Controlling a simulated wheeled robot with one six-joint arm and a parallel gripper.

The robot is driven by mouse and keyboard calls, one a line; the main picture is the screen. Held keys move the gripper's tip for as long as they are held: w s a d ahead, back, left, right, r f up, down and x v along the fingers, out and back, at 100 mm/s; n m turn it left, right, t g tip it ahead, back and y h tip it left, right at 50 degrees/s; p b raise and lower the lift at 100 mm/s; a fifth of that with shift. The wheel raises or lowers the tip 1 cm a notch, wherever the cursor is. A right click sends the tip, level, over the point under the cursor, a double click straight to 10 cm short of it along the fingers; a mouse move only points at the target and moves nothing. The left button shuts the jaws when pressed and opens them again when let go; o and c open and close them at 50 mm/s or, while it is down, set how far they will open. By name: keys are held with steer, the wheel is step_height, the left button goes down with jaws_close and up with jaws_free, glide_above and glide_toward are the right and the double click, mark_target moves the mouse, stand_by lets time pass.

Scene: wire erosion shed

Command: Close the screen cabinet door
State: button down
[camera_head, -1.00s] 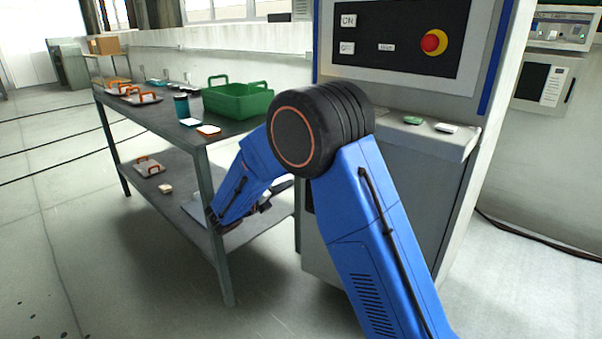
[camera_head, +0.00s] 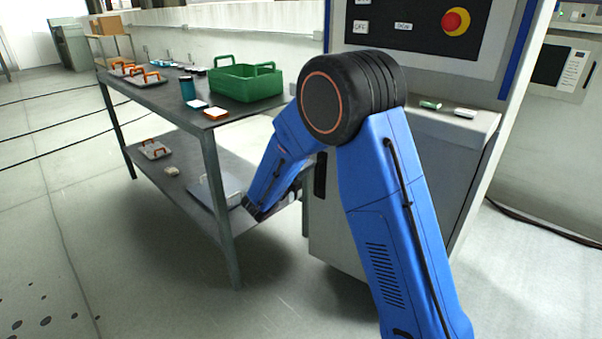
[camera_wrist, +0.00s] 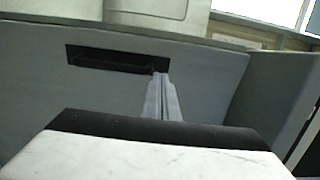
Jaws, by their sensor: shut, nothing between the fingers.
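The grey screen cabinet (camera_head: 400,185) stands at the right of the head view, with its control panel above a narrow ledge. A dark upright handle slot (camera_head: 320,175) shows on its lower front, just right of my forearm. In the wrist view a grey panel (camera_wrist: 215,75) carries a dark recessed handle (camera_wrist: 110,59). My gripper (camera_wrist: 161,76) is shut and empty, its fingertips at the right end of this recess. I cannot tell whether they touch it. The gripper is mostly hidden by my arm in the head view. How far the door stands open is unclear.
A two-level grey table (camera_head: 215,130) stands left of the cabinet, close to my forearm. It bears a green bin (camera_head: 245,85), a teal cup (camera_head: 187,88) and orange-handled plates. A red stop button (camera_head: 455,21) is on the panel.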

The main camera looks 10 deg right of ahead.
mark_target(322, 155)
steer(key=x, duration=0.6)
steer(key=shift+w+d, duration=0.2)
steer(key=shift+d, duration=0.05)
